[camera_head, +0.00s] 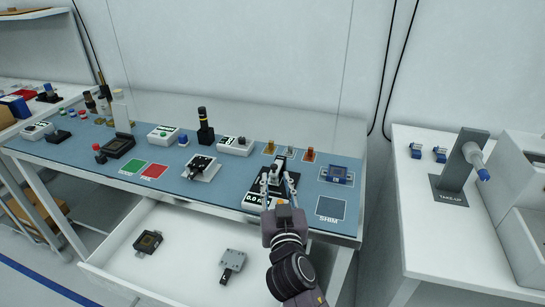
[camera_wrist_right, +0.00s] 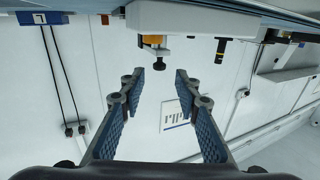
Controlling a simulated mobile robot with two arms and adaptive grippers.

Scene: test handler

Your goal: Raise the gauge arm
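A gauge (camera_head: 259,196) with a dark base and a white front display stands at the front of the blue mat, right of centre. My right gripper (camera_head: 277,178) reaches in from the front, its two fingers apart over the gauge and partly hiding its upper part. In the right wrist view my right gripper (camera_wrist_right: 160,82) is open, with nothing held between the fingers. That view looks upside down; an orange bracket with a black knob (camera_wrist_right: 153,54) shows beyond the fingertips, and I cannot tell whether it is the gauge arm. My left gripper is not in view.
An open drawer (camera_head: 180,262) juts out below. A take-up stand (camera_head: 460,170) is on the right table.

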